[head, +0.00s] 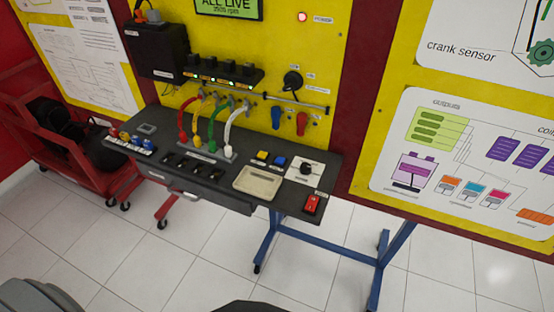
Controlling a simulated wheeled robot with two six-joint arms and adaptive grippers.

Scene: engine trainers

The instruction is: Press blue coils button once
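The blue button (280,162) sits on the dark bench top, just right of a yellow button (262,156). Its label is too small to read. It is uncovered, and nothing touches it. Neither of my grippers shows in the head view. Only a grey part at the bottom left edge and a dark part at the bottom middle edge show, which seem to be mine, well apart from the bench.
The bench (235,181) holds a beige tray (257,182), a red switch (312,204), a dial plate (305,172) and coloured cables (212,128). A yellow panel (285,50) stands behind. A red cart (75,150) is at left. The tiled floor in front is clear.

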